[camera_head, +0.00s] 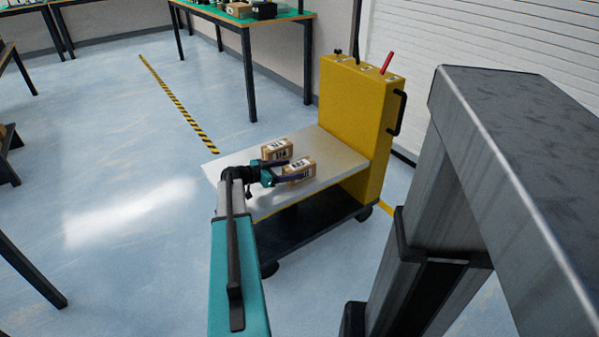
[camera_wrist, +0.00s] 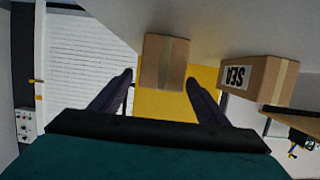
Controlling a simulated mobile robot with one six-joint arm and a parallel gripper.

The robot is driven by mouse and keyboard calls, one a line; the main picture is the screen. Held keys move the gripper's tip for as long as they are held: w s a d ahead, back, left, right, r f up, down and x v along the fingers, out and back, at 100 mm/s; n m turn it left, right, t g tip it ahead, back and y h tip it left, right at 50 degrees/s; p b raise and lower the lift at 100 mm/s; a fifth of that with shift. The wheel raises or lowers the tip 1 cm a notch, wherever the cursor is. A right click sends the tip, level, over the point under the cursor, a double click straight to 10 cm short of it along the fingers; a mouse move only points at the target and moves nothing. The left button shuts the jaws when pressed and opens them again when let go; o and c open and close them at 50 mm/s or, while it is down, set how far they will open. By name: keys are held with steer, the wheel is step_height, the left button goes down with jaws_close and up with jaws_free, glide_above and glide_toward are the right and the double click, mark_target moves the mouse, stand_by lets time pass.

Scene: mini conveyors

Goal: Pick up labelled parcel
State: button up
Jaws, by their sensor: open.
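Two brown cardboard parcels rest on the light top of a yellow cart. In the wrist view this parcel (camera_wrist: 165,62) shows plain cardboard with a tape strip, just ahead of and between my fingertips. The other parcel (camera_head: 277,149) sits a little behind it. It appears at right in the wrist view (camera_wrist: 275,82), with a white label reading "SEA". My gripper (camera_wrist: 158,78) is open and empty, its dark fingers on either side of the near parcel's line. Whether they touch it is unclear.
The cart top (camera_head: 340,160) has bare space around the parcels. The cart's yellow upright box (camera_head: 355,120) rises at its right end. A green-topped table (camera_head: 225,20) stands behind, and a grey metal frame (camera_head: 510,160) fills the right foreground.

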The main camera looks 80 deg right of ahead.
mark_target(299, 168)
steer(key=shift+b+x, duration=0.45)
steer(key=shift+x, duration=2.15)
steer(key=c, duration=1.4)
steer(key=shift+o, duration=0.2)
steer(key=shift+r, duration=0.1)
